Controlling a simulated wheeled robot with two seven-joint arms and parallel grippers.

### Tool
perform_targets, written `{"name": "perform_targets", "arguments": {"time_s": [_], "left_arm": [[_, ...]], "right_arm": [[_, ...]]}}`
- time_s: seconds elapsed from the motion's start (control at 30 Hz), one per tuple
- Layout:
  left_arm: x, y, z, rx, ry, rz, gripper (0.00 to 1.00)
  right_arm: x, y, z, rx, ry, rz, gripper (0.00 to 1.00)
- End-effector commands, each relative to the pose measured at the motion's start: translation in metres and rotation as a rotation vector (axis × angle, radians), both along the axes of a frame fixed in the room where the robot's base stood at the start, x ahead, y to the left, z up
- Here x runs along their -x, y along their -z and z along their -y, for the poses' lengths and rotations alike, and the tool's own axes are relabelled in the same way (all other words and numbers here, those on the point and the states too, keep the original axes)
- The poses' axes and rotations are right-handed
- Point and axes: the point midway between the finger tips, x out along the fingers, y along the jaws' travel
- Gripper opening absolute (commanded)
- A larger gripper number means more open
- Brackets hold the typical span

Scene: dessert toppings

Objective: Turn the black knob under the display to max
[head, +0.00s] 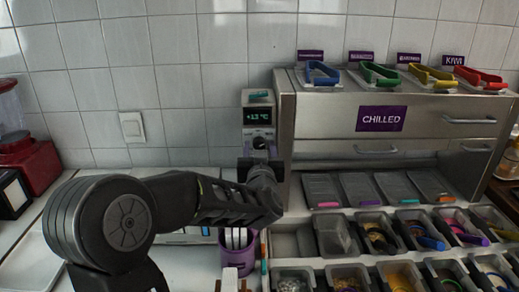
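The small control unit (246,131) stands against the tiled wall, left of the steel cabinet. Its lit display (258,115) shows a green reading of about +1.3 °C. The black knob (260,143) sits under the display, and its lower part is hidden by my gripper. My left gripper (260,156) points at the unit just below and in front of the knob. Its two fingers look spread, one to each side of the knob. I cannot tell whether they touch it.
The steel cabinet (340,125) with a CHILLED label stands close on the right. Topping bins (335,238) fill the front right. A purple cup (236,257) with utensils stands below my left gripper. A red appliance (40,165) is at the far left.

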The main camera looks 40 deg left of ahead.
Motion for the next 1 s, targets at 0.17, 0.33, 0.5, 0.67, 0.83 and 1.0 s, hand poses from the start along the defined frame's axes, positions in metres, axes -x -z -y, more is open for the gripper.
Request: {"name": "perform_targets", "arguments": {"time_s": [0.17,0.33,0.5,0.67,0.83,1.0], "left_arm": [[0.0,-0.001,0.0,-0.001,-0.001,0.002,0.52],[0.003,-0.001,0.002,-0.001,0.0,0.003,0.52],[0.016,-0.001,0.014,0.0,0.002,0.004,0.52],[0.037,-0.001,0.032,0.0,0.002,0.004,0.52],[0.055,-0.001,0.046,-0.001,0.001,0.003,0.52],[0.06,-0.001,0.051,-0.001,0.0,0.002,0.52]], "right_arm": [[0.0,0.0,0.0,0.0,0.0,0.0,0.0],[0.0,0.001,0.0,0.0,0.0,0.0,0.0],[0.0,0.004,0.0,0.0,0.0,0.0,0.0],[0.0,0.007,0.0,0.0,0.0,0.0,0.0],[0.0,0.008,0.0,0.0,0.0,0.001,0.0],[0.0,0.008,0.0,0.0,0.0,0.001,0.0]]}}
